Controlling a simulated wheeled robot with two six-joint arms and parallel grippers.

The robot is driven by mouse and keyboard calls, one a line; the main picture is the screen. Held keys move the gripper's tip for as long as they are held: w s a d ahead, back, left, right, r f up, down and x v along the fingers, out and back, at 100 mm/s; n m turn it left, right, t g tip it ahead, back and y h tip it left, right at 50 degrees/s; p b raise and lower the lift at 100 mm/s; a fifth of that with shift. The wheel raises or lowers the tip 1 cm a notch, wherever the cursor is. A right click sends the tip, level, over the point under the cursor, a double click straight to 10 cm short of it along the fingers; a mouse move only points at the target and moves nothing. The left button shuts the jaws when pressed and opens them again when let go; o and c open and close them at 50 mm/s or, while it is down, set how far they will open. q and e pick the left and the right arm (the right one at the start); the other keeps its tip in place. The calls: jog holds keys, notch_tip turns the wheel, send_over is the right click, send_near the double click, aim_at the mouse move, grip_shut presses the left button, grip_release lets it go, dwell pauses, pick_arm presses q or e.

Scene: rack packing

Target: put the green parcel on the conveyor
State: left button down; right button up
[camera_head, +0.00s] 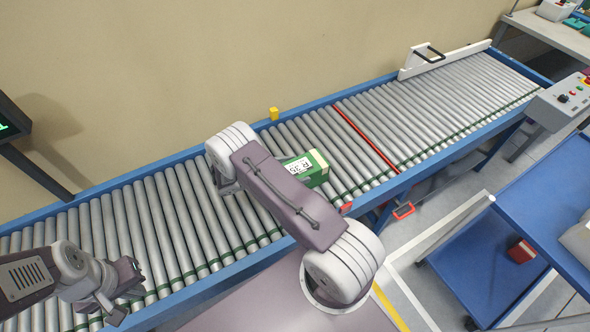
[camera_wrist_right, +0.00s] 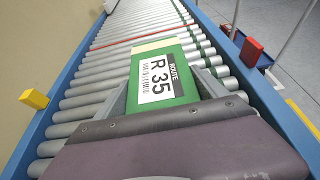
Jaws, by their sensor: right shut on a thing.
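The green parcel (camera_head: 315,169) with a white label is over the roller conveyor (camera_head: 160,215), partly hidden behind my right arm in the head view. In the right wrist view the parcel (camera_wrist_right: 172,62) shows its label "ROUTE R 35" up close. My right gripper (camera_wrist_right: 165,90) is shut on it, with a finger on each side. The parcel is at the rollers, but I cannot tell whether its underside touches them. My left gripper (camera_head: 112,300) is over the near left rollers, away from the parcel; its jaws are too unclear to read.
A red bar (camera_head: 365,138) crosses the rollers beyond the parcel. A white pusher plate with a black handle (camera_head: 440,58) stands at the far back edge. A yellow block (camera_head: 273,113) sits on the back rail. A blue cart (camera_head: 540,220) and a control box (camera_head: 563,100) are at right.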

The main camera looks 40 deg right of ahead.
jog(key=o, duration=1.9)
jog(key=shift+f, duration=0.1)
jog(key=shift+o, duration=0.2)
jog(key=shift+r, duration=0.25)
jog(key=b+v, duration=0.2)
jog(key=v, duration=1)
jog(key=s+a+r+m+t+y, duration=0.1)
jog(key=s+a+r+m+y, duration=0.2)
jog(key=s+m+y, duration=0.3)
jog(key=s+a+r+m+t+y, duration=0.1)
jog(key=s+a+r+m+y, duration=0.2)
jog(key=s+m+y, duration=0.4)
jog(key=s+m, duration=0.1)
jog(key=m, duration=0.3)
jog(key=shift+s+t+y, duration=0.3)
jog(key=shift+s, duration=0.1)
jog(key=shift+r, duration=0.1)
jog(key=shift+r+p, duration=0.1)
jog(key=shift+p, duration=0.25)
